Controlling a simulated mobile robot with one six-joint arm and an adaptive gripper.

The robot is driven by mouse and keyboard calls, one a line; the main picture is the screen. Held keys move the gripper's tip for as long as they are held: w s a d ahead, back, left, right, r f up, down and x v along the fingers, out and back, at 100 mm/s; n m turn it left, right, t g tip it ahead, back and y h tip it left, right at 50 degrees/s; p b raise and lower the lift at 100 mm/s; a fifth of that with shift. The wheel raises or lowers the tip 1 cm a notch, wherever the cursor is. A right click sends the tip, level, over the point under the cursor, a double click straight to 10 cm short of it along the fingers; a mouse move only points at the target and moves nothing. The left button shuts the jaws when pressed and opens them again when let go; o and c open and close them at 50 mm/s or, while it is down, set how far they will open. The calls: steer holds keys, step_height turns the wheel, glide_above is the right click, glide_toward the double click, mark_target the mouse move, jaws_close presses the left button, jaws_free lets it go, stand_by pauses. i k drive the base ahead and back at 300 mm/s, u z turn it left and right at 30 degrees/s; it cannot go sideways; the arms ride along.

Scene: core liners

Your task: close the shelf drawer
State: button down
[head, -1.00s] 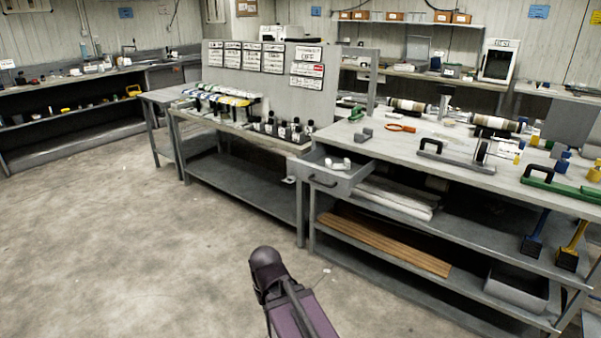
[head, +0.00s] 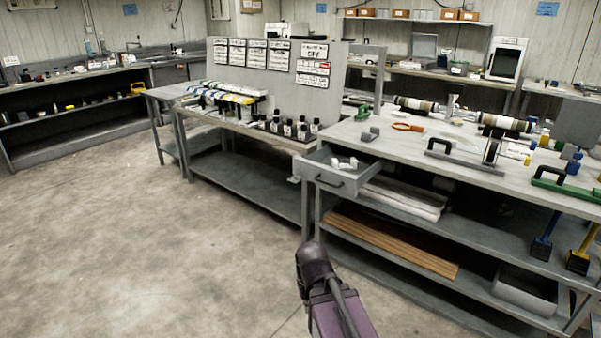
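The shelf drawer (head: 325,181) is a grey drawer under the left end of the right-hand workbench. It is pulled out, with a dark handle on its front and small white items (head: 344,163) inside. A dark, rounded part of my arm with a purple link shows at the bottom centre, below the drawer in the picture and apart from it. My gripper's fingers do not show.
The workbench (head: 395,152) carries tools, core tubes and an orange-handled item (head: 407,127). Its lower shelves hold white bundles, brown strips (head: 390,245) and a grey bin (head: 524,289). Another bench (head: 240,185) stands to the left. The concrete floor (head: 130,245) is clear at left.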

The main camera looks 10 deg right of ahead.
mark_target(317, 168)
steer(key=u, duration=0.05)
steer(key=i, duration=1)
